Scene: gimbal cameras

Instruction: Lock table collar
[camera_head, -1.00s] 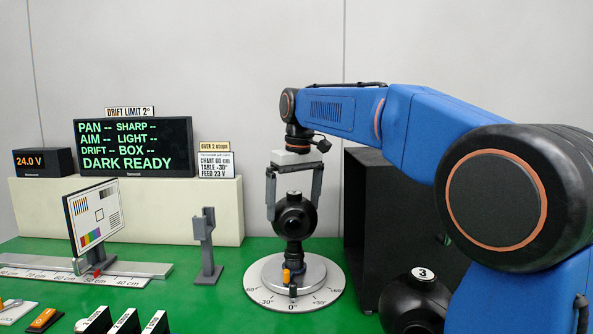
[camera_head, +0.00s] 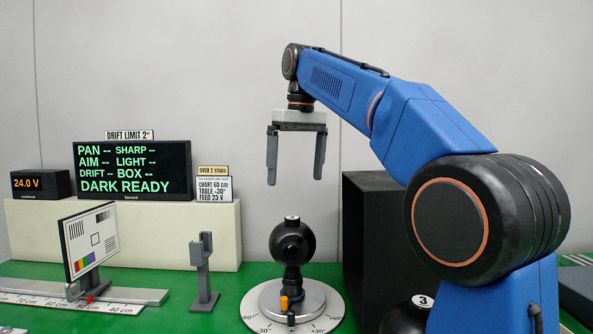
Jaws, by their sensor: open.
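My gripper (camera_head: 295,180) is open and empty, fingers pointing down, well above the black ball-shaped camera (camera_head: 293,243). The camera stands upright on the round silver turntable (camera_head: 268,301), which has a white degree scale (camera_head: 258,326) around it. An orange knob (camera_head: 284,303) and a small dark knob (camera_head: 291,318) show at the front of the turntable, below the camera. I cannot tell from this view whether the collar is locked.
A test chart (camera_head: 90,240) stands on a ruled rail (camera_head: 140,296) at the left. A grey post (camera_head: 202,265) stands between chart and turntable. A black box (camera_head: 375,225) and a black ball marked 3 (camera_head: 405,317) are at the right. The display (camera_head: 132,170) reads DARK READY.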

